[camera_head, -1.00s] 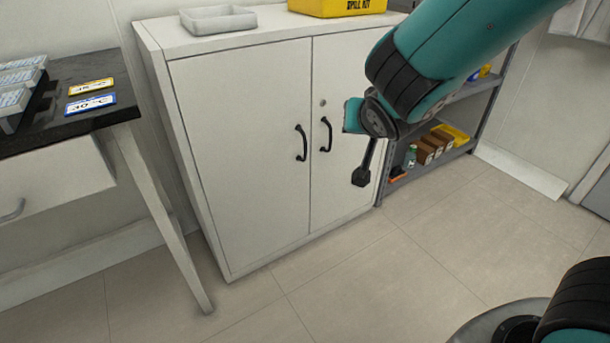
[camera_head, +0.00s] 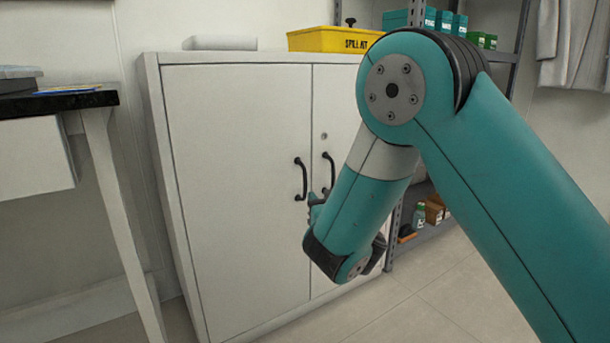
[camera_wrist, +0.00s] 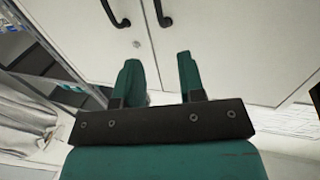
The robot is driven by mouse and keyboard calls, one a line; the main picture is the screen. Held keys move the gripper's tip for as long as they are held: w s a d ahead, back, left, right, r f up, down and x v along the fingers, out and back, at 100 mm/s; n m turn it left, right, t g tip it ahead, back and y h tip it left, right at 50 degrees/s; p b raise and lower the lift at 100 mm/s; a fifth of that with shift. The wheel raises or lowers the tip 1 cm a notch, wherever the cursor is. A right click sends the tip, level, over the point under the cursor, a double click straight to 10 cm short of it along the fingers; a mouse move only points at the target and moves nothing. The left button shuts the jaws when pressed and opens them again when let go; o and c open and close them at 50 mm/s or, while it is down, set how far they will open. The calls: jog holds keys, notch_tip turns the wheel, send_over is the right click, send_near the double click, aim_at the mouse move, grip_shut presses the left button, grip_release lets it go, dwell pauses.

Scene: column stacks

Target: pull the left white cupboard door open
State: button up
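The white cupboard's left door (camera_head: 240,190) is shut, flush with the right door (camera_head: 335,105). The left door's black handle (camera_head: 299,179) stands upright beside the seam. It also shows at the top of the wrist view (camera_wrist: 163,12), where the picture is turned over and the left door lies right of the seam. The right door's handle (camera_head: 328,172) is close beside it. My gripper (camera_wrist: 158,58) is open, with two teal fingers apart and nothing between them. Both handles are beyond the fingertips, apart from them. In the head view my arm mostly hides the gripper.
A yellow spill kit box (camera_head: 335,40) and a white tray (camera_head: 220,43) sit on the cupboard. A dark-topped table (camera_head: 60,103) stands at the left. A grey shelf rack (camera_head: 395,225) stands close on the right. Floor in front of the cupboard is clear.

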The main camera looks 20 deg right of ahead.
aim_at(306, 178)
jog(key=w+p, duration=0.1)
jog(key=w, duration=1.3)
jog(key=shift+a+p, duration=0.15)
jog(key=shift+p, duration=0.25)
grip_shut()
